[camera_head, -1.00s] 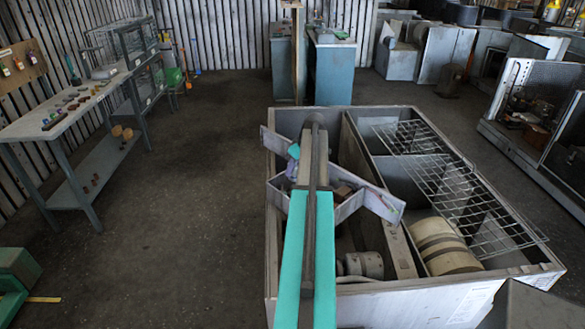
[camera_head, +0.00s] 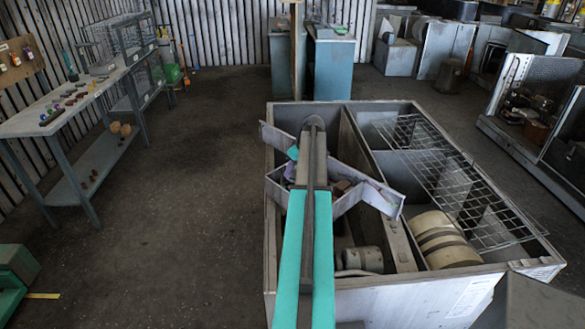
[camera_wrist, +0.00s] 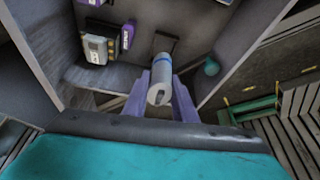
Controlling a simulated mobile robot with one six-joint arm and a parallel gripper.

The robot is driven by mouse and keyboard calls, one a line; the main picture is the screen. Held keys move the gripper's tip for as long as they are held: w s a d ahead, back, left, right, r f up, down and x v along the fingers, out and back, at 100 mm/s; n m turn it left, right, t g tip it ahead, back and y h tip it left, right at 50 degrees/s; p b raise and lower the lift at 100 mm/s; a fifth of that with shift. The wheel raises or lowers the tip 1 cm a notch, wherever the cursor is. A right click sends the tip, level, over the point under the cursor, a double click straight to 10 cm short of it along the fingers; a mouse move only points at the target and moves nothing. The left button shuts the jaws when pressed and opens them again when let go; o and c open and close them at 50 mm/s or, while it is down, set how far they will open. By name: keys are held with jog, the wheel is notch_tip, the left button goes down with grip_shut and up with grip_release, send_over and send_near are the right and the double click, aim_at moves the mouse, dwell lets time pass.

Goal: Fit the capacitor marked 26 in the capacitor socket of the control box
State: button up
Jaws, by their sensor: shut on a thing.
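In the wrist view my gripper (camera_wrist: 160,103) has its two lavender fingers closed around a grey cylindrical capacitor (camera_wrist: 160,70) with a blue band. Its marking is not legible. The capacitor is inside the open control box (camera_wrist: 90,75), whose walls rise on both sides. A dark rectangular outline, perhaps the socket (camera_wrist: 169,41), lies just beyond the capacitor's far end. I cannot tell whether they touch. In the head view the control box (camera_head: 376,190) sits in the blower housing (camera_head: 400,290), and my arm hides the gripper and capacitor.
A pale module (camera_wrist: 97,48) and purple part (camera_wrist: 128,36) are left of the capacitor in the box. A teal round part (camera_wrist: 211,67) is near the right wall. A wire rack (camera_head: 450,185) lies across the housing. A workbench (camera_head: 62,118) stands left, with clear floor between.

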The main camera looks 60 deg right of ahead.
aim_at(292, 179)
jog(key=shift+f, duration=1.05)
jog(key=shift+f+b, duration=1.35)
jog(key=shift+f, duration=0.05)
dwell(1.9)
jog(key=o, duration=0.9)
jog(key=shift+o, duration=0.2)
jog(key=shift+r, duration=0.1)
jog(key=b+v, duration=0.3)
jog(key=v, duration=1)
jog(key=shift+s+r+b, duration=0.25)
jog(key=shift+b, duration=0.1)
